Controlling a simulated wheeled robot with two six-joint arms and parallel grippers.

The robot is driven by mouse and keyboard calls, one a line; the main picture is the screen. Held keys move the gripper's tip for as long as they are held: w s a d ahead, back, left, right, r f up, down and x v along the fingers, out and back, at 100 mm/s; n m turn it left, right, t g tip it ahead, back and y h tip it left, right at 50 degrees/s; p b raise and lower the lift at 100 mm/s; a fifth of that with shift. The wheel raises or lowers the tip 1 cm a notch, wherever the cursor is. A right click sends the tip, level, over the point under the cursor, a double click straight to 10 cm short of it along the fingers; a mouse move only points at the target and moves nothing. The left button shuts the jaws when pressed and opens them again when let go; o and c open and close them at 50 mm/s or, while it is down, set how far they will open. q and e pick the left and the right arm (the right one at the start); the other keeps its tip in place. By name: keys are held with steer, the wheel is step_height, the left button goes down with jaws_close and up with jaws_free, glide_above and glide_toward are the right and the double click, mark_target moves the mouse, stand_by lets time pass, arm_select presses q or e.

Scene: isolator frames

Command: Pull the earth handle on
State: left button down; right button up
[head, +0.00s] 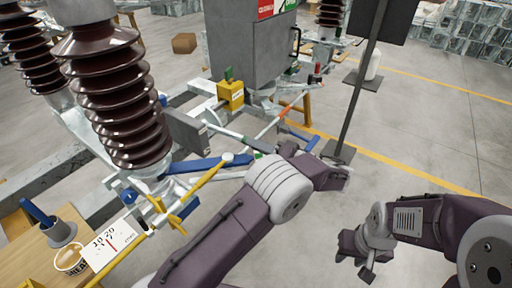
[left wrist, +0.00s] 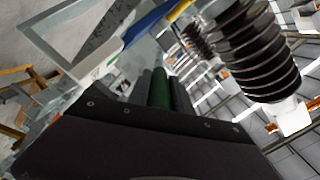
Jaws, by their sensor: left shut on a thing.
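The earth handle shows as a green rod-like grip (left wrist: 161,88) in the left wrist view, between the jaws of my left gripper (left wrist: 160,95), which is shut on it. In the head view a small green end (head: 257,155) shows beside my left gripper (head: 282,151). My own arm hides most of the grip and the jaws there. My right gripper (head: 359,257) hangs apart from the equipment, over the floor at the lower right. Its fingers look spread and empty.
A blue bar (head: 207,163) and a yellow lever (head: 205,178) lie left of my left gripper. Ribbed brown insulators (head: 112,95) stand at the left. A grey cabinet (head: 250,45) and a dark stand post (head: 360,85) are behind. Floor at the right is clear.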

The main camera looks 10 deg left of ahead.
arm_select(q)
steer(key=shift+f+y+b, duration=0.3)
steer(key=shift+f+b, duration=0.05)
steer(key=shift+f, duration=0.1)
arm_select(e)
steer(key=shift+f, duration=0.65)
arm_select(q)
steer(key=c, duration=1.2)
jaws_free()
steer(key=shift+w, duration=0.1)
steer(key=shift+o, duration=0.2)
steer(key=shift+f, duration=0.1)
arm_select(e)
steer(key=shift+w, duration=0.15)
arm_select(q)
steer(key=v, duration=0.9)
arm_select(e)
steer(key=shift+r, duration=0.2)
arm_select(q)
steer(key=shift+d, duration=0.1)
arm_select(e)
steer(key=shift+d, duration=0.1)
